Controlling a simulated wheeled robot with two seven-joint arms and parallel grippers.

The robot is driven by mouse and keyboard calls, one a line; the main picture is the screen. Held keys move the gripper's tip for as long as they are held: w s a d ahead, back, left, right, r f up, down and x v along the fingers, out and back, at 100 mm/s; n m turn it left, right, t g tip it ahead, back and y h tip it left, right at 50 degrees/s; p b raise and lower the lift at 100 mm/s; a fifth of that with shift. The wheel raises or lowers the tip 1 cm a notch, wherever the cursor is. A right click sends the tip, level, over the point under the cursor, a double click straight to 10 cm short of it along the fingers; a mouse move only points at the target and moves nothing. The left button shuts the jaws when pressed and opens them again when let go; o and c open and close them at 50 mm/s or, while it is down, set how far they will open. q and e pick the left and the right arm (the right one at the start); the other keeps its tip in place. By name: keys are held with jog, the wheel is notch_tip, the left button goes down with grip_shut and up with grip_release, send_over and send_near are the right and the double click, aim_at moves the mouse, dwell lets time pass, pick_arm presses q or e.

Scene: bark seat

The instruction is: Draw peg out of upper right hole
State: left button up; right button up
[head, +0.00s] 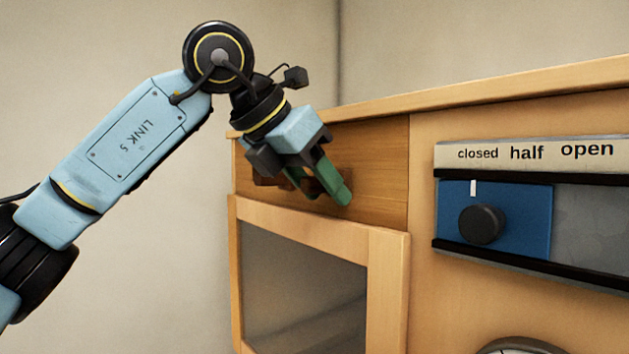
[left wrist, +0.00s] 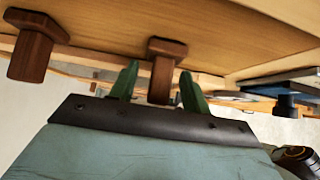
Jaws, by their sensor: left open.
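A reddish-brown peg (left wrist: 162,72) with a wider head sticks out of a wooden panel (head: 380,165). My left gripper (head: 325,190) is open, its green fingers in front of the panel. In the left wrist view the gripper (left wrist: 159,80) has one finger on either side of this peg, with gaps showing; I cannot tell how deep the peg sits between them. A second brown peg (left wrist: 33,48) stands out farther left in that view. In the head view the fingers hide most of the pegs; a dark brown part (head: 270,181) shows left of them. The holes are hidden.
Below the panel is a wood-framed door with a dark pane (head: 305,285). To the right, a blue slider with a black knob (head: 481,224) stands under the "closed" label. A round dial (head: 520,347) shows at the bottom edge. Free room lies left of the cabinet.

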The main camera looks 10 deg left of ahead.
jog(key=shift+w, duration=0.15)
